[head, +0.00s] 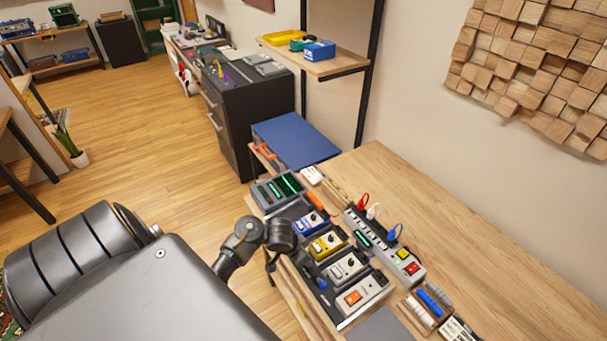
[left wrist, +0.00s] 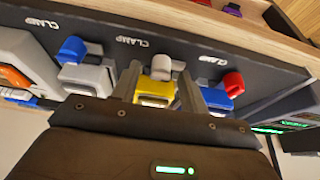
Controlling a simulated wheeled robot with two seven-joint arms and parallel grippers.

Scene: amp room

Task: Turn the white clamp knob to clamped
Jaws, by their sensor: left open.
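The white clamp knob (left wrist: 165,58) shows in the left wrist view, in front of the yellow pedal (left wrist: 158,90) on the dark pedalboard edge (left wrist: 215,55). A red knob (left wrist: 233,82) is to its right and a blue knob (left wrist: 72,49) to its left, with CLAMP printed beside each. My left gripper (left wrist: 160,82) is open, its two fingers apart on either side of the yellow pedal, with the white knob between and just beyond the tips. I cannot tell whether they touch it.
Several pedals, including a blue one (head: 309,221), sit in a row on the wooden bench (head: 450,230). A power strip (head: 385,245) with coloured plugs lies to their right. A blue case (head: 295,143) stands at the back.

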